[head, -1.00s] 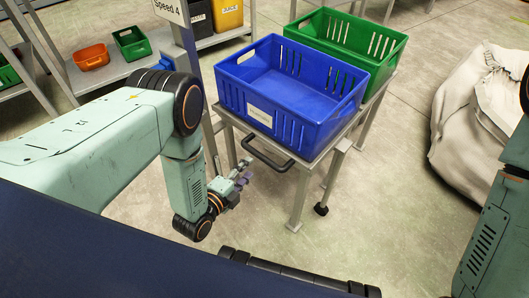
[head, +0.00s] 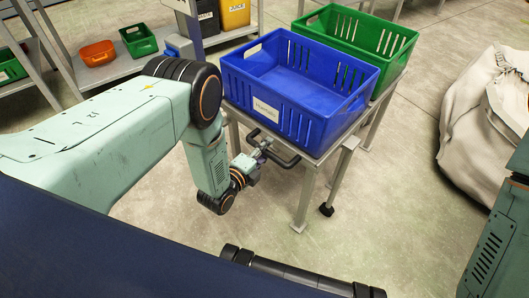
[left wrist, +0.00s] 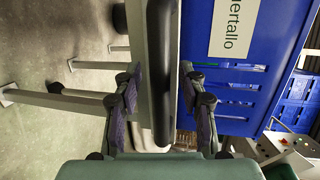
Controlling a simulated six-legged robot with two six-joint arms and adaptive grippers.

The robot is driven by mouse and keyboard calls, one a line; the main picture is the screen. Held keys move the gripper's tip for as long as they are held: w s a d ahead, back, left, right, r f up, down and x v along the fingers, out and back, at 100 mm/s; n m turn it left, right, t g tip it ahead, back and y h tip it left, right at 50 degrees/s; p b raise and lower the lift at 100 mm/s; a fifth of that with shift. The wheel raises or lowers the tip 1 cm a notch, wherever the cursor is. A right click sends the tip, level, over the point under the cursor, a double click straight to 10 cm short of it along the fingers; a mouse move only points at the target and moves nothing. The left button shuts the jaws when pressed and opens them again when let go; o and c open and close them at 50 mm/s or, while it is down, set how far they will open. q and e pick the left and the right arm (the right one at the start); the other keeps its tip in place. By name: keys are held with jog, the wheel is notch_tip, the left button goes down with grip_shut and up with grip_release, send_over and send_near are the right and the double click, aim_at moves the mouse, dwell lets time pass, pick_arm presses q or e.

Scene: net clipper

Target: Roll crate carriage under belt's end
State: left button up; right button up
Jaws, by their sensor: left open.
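The crate carriage (head: 319,160) is a grey metal frame on legs with at least one black caster showing. It bears a blue crate (head: 310,118) in front and a green crate (head: 400,50) behind. A black handle (head: 288,162) sticks out at its near left side. My left gripper (head: 264,144) is at this handle. In the left wrist view the open fingers (left wrist: 159,92) stand on both sides of the black handle bar (left wrist: 159,60), with gaps showing. My right gripper is out of view. I cannot make out the belt's end.
A grey shelf (head: 110,72) with an orange bin (head: 98,54) and a green bin (head: 138,40) stands at the upper left. A large white sack (head: 475,125) sits on the right. The floor between carriage and sack is clear.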

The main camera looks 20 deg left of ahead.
pick_arm(q)
jog(key=shift+c, duration=0.3)
grip_shut()
dwell(0.6)
